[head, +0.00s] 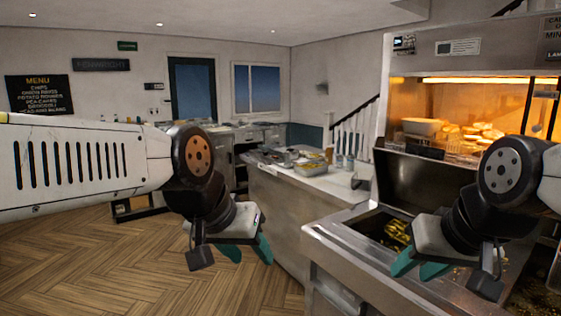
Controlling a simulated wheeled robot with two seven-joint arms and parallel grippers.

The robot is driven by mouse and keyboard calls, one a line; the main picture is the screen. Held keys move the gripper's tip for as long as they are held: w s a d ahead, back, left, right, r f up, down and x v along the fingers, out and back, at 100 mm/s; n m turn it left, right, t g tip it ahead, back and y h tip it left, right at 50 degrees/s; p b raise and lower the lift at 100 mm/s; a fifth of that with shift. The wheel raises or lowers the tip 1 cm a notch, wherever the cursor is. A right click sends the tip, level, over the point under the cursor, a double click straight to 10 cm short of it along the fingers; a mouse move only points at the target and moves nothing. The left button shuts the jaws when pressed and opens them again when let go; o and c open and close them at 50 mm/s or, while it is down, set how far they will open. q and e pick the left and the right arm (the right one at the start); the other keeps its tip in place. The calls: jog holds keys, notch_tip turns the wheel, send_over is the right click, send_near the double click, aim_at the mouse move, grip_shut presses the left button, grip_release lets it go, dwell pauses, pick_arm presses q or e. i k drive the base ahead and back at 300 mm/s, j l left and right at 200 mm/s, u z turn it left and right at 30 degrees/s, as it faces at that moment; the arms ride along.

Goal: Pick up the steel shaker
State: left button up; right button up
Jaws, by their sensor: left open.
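I cannot clearly make out the steel shaker. Small greyish upright containers (348,163) stand at the right end of the far counter, too small to tell whether one is the shaker. My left gripper (248,251) hangs over the wooden floor, left of the counter front, open and empty, with its teal fingertips apart. My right gripper (419,268) is in front of the fryer, its teal fingers apart with nothing seen between them. Both grippers are well nearer to me than the containers.
The counter (275,190) holds trays and a yellow tub (312,167). The steel fryer (335,238) with a basket of fried food (397,235) stands at right, below a lit warming cabinet (470,98). Wooden floor (120,265) is open at left.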

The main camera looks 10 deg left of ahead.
aim_at(286, 153)
jog(key=u, duration=0.3)
jog(key=i+j, duration=1.75)
jog(key=i, duration=0.4)
jog(key=i+j, duration=0.1)
jog(key=i, duration=0.45)
jog(key=i+l, duration=0.55)
jog(key=i+z, duration=0.05)
